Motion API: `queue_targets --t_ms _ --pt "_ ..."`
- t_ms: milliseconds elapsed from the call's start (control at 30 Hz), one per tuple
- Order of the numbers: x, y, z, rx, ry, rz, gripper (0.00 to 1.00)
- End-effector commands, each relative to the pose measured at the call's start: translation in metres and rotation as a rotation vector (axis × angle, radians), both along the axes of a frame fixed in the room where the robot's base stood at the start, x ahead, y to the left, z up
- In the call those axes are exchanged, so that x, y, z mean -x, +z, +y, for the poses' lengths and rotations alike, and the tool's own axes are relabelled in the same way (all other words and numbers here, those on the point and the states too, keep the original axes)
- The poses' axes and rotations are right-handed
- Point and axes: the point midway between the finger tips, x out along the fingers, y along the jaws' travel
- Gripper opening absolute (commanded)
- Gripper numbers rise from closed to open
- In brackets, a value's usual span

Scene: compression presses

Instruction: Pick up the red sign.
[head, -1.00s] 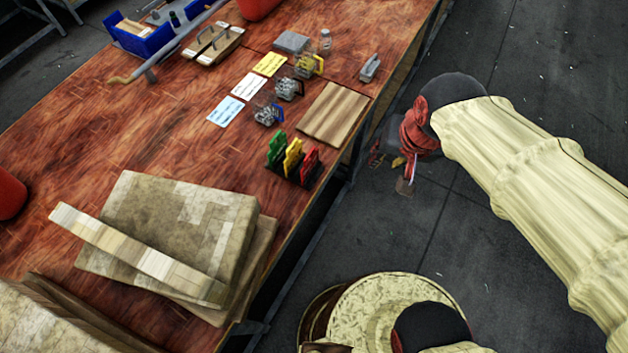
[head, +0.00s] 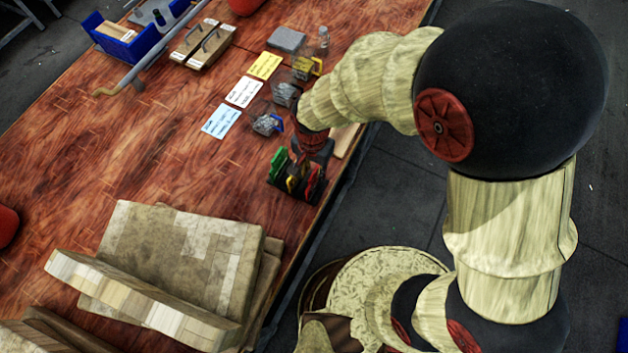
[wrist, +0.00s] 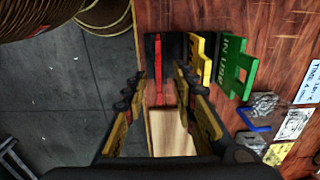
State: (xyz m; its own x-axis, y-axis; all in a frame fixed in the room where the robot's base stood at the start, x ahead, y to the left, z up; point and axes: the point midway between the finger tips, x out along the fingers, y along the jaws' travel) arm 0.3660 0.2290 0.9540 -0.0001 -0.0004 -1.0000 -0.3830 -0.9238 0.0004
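The red sign (head: 312,183) stands in a row with a green sign (head: 279,161) and a yellow sign at the table's right edge, in a dark holder. In the wrist view the red sign (wrist: 158,57) shows as a thin red edge, with the yellow sign (wrist: 200,62) and green sign (wrist: 234,65) to its right. My gripper (wrist: 159,78) is open, its fingers pointing down over the row. The red sign lies between the two finger lines, with gaps on both sides. In the head view my gripper partly hides the signs.
A wooden board (wrist: 172,132) lies beside the holder, partly covered by my arm in the head view. Small clear bins (head: 266,121) and label cards (head: 243,92) lie behind. Stacked stone-like slabs (head: 180,245) fill the near table. Open floor lies right of the table.

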Motion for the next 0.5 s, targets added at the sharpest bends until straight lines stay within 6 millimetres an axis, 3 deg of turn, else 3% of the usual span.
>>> queue_targets --t_ms 300,500 --pt "-0.004 -0.043 -0.003 0.001 0.0 0.003 0.27" --pt "-0.005 -0.047 -0.003 -0.001 0.0 0.0 0.27"
